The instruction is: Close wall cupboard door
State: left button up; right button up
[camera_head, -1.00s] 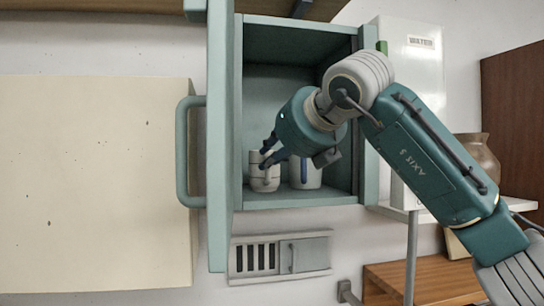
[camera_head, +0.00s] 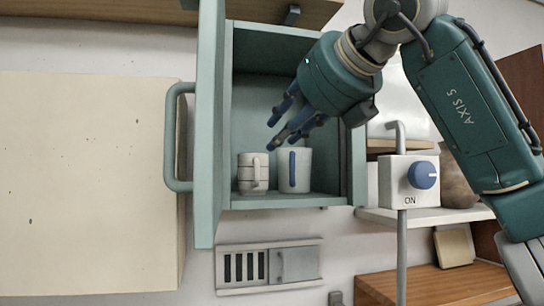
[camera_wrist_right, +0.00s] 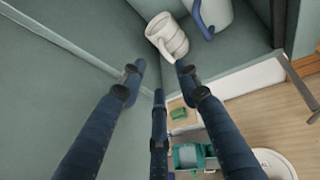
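The teal wall cupboard (camera_head: 272,203) stands open in the head view. Its door (camera_head: 208,130) is swung out to the left and seen nearly edge-on, with a bar handle (camera_head: 172,140) on its outer side. My right gripper (camera_head: 282,133) is in front of the cupboard opening, its blue fingers pointing down-left, above the mugs in the picture. In the wrist view its three fingers (camera_wrist_right: 160,82) are spread with nothing between them. A ringed white cup (camera_head: 252,182) and a white mug with a blue handle (camera_head: 302,180) stand on the cupboard floor. My left gripper is not in view.
A pale panel (camera_head: 85,190) fills the left, close to the handle. A white switch box with a blue knob (camera_head: 422,175) is right of the cupboard. A vented wall plate (camera_head: 297,265) is below it, and a wooden shelf (camera_head: 440,285) is at lower right.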

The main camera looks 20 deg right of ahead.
aim_at(206, 186)
jog(key=k+j, duration=0.2)
jog(key=k, duration=0.3)
jog(key=k+j, duration=0.2)
jog(key=k, duration=0.25)
jog(key=k+j, duration=0.2)
jog(key=k, duration=0.3)
